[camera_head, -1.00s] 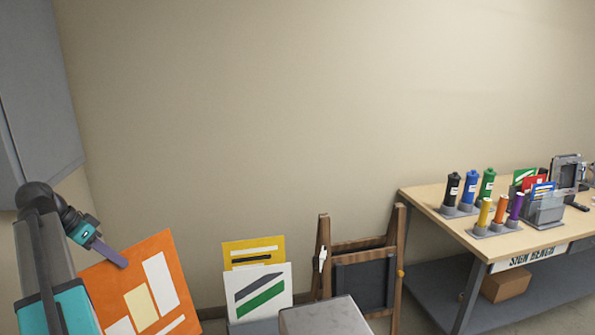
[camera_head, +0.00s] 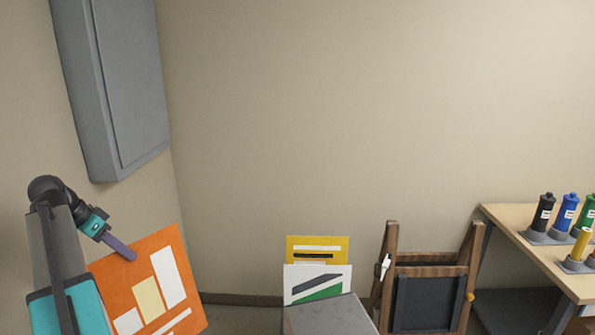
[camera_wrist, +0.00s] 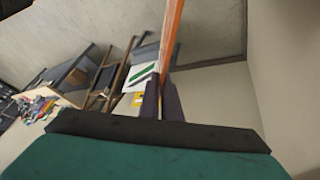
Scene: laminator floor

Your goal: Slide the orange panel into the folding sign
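The orange panel (camera_head: 150,288), with white and cream blocks on it, hangs at the lower left of the head view. My gripper (camera_head: 128,252) is shut on its upper edge. In the wrist view the panel (camera_wrist: 171,40) shows edge-on, rising from between the two dark fingers (camera_wrist: 162,100). The folding sign (camera_head: 428,290) stands by the wall right of centre, a wooden frame with a dark board and a white clip on its left post. It also shows in the wrist view (camera_wrist: 108,78). The panel is well apart from it, to its left in the head view.
A yellow panel (camera_head: 318,246) and a white panel with green and grey stripes (camera_head: 325,278) stand left of the sign, behind a grey block (camera_head: 330,316). A workbench (camera_head: 520,222) with coloured bottles is at right. A grey cabinet (camera_head: 118,85) hangs upper left.

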